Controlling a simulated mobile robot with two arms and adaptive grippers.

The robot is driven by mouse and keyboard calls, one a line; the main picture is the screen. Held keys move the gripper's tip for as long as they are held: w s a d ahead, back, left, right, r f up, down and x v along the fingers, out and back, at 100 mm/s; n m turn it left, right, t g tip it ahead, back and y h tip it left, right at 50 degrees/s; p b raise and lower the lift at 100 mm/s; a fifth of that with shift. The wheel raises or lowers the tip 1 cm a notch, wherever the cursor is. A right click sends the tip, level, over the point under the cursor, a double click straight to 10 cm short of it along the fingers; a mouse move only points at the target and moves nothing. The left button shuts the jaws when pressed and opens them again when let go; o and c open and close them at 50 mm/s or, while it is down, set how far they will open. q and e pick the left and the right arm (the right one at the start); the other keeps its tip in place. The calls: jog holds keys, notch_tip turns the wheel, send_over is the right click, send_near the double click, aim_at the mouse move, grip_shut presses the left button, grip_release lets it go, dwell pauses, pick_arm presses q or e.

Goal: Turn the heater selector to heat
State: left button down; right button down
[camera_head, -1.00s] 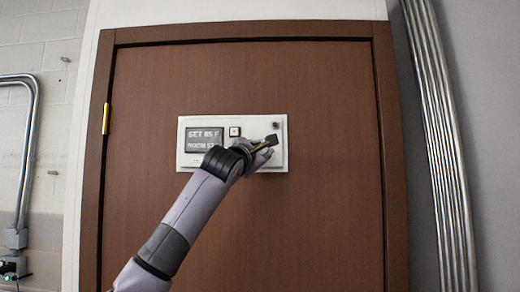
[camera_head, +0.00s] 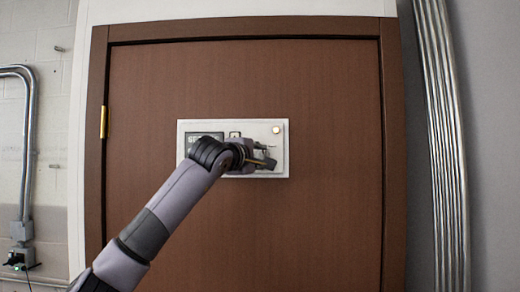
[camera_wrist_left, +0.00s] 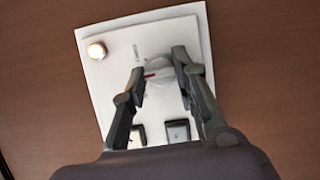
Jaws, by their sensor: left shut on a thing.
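The heater selector is a round pale knob (camera_wrist_left: 155,74) with a red pointer mark, seen in the left wrist view on a white control panel (camera_wrist_left: 106,62). My left gripper (camera_wrist_left: 158,76) has a finger on each side of the knob and is shut on it. In the head view the panel (camera_head: 284,152) is on a brown door, and my left gripper (camera_head: 268,156) covers the knob there. A round indicator lamp (camera_head: 277,129) glows at the panel's upper right; it also shows lit in the left wrist view (camera_wrist_left: 97,51). My right gripper is not in view.
A display (camera_head: 190,142) is mostly hidden behind my left arm. A small square button (camera_head: 235,134) is above my wrist. The brown door (camera_head: 320,230) around the panel is clear. Metal conduits (camera_head: 446,150) run along the right wall.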

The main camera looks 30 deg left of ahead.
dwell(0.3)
pick_arm(q)
jog(key=c, duration=1.3)
grip_release()
jog(key=shift+s, duration=0.1)
jog(key=s, duration=0.4)
jog(key=s+d, duration=0.1)
jog(key=s, duration=0.2)
jog(key=s+d, duration=0.1)
jog(key=s, duration=0.3)
jog(key=shift+s, duration=0.3)
